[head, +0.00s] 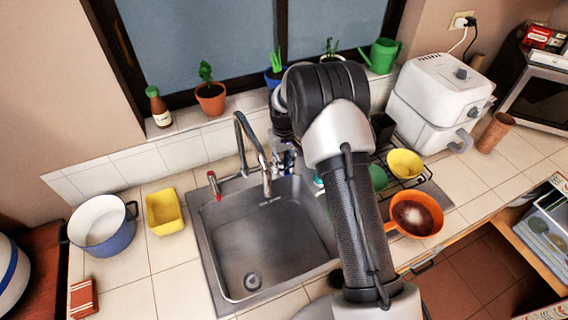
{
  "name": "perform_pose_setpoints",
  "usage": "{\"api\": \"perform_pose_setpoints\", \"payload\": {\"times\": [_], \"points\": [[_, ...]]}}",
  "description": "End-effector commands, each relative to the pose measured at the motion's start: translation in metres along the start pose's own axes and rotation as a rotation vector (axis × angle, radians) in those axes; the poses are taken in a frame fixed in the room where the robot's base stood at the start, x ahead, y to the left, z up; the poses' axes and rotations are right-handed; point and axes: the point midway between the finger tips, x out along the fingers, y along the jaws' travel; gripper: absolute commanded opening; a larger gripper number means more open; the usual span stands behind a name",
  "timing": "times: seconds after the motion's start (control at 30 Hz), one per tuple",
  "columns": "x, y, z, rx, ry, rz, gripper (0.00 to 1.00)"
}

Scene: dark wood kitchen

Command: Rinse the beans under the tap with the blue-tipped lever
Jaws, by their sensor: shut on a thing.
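The tap (246,140) is a tall bent metal spout at the back of the sink (265,245). A red-tipped lever (214,186) stands at its left. My gripper (285,160) is small and partly hidden beside the right of the tap, below my dark wrist. It appears shut on the blue-tipped lever, of which only bluish bits show. An orange pan (430,232) with a dark brown filling, seemingly the beans (413,213), stands right of the sink, apart from the spout. Its handle points left, partly behind my arm. No water stream is visible.
A yellow tub (164,212) and a blue pot (103,226) stand left of the sink. A yellow bowl (405,163) sits on the dish rack at right, with a white fryer (440,100) behind. Potted plants (210,97) line the sill. My arm crosses the sink's right side.

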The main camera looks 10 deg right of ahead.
Motion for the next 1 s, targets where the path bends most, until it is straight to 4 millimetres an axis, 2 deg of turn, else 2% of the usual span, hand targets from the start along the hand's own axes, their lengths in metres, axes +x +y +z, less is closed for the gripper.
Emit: {"api": "perform_pose_setpoints", "payload": {"times": [0.17, 0.43, 0.73, 0.77, 1.0], "points": [[0.000, 0.003, 0.000, -0.032, 0.000, 0.000, 0.00], [0.000, 0.016, -0.002, -0.216, -0.001, 0.000, 0.00], [0.000, 0.017, -0.002, -0.234, 0.000, 0.000, 0.00], [0.000, 0.017, -0.002, -0.234, 0.000, 0.000, 0.12], [0.000, 0.017, -0.002, -0.233, 0.000, 0.000, 0.28]]}}
